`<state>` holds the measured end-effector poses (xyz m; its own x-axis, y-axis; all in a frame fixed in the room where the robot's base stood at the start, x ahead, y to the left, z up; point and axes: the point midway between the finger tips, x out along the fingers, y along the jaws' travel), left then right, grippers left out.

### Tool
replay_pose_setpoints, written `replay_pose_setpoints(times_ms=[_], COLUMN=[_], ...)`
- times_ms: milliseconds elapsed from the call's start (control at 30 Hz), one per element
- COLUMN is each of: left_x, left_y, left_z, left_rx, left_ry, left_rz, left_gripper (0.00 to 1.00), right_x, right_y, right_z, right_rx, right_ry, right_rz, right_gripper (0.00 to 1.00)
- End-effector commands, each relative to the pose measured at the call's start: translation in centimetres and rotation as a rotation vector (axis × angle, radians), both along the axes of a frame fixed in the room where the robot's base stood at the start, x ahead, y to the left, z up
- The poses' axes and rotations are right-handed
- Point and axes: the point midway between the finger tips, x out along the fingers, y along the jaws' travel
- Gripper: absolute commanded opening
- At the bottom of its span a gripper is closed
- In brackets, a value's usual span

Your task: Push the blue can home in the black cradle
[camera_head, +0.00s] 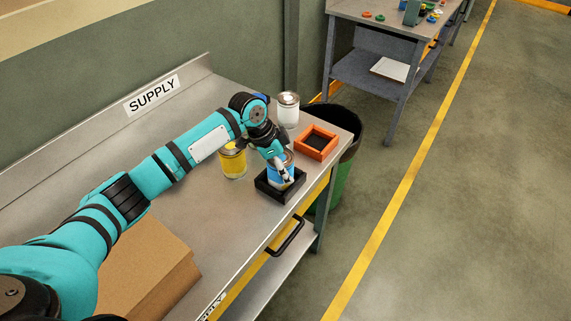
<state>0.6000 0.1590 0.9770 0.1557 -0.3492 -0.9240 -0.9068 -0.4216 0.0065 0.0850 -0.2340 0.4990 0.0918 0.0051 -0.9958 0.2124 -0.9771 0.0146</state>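The blue can (273,182) stands about upright in the black cradle (279,197), near the front edge of the supply table. Whether it sits fully down in the cradle is hard to tell. My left gripper (283,172) reaches down from the upper left and is right at the can, with its fingers covering part of the can's top and side. Whether the fingers are open or shut, or grip the can, cannot be made out. My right gripper is not in view.
A yellow can (233,162) stands left of the cradle, and a white can (288,112) stands behind it. An empty orange cradle (326,154) is to the right. A cardboard box (150,265) lies nearer.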

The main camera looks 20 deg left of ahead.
Motion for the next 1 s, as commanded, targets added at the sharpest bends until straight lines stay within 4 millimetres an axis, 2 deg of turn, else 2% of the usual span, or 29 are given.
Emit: replay_pose_setpoints(times_ms=[867,900,1000], left_x=[0.11,0.11,0.11], left_y=[-0.04,-0.04,-0.03], left_z=[-0.36,-0.36,-0.35], left_rx=[-0.002,-0.002,-0.002], left_ry=[-0.005,-0.005,-0.005], left_rz=[0.0,0.0,0.0], left_gripper=[0.34,0.76,0.89], right_x=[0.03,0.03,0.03], right_y=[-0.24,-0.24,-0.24], right_z=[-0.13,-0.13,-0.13], right_rx=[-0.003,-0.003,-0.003], right_ry=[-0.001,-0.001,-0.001], right_rz=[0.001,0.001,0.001], right_gripper=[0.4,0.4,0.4])
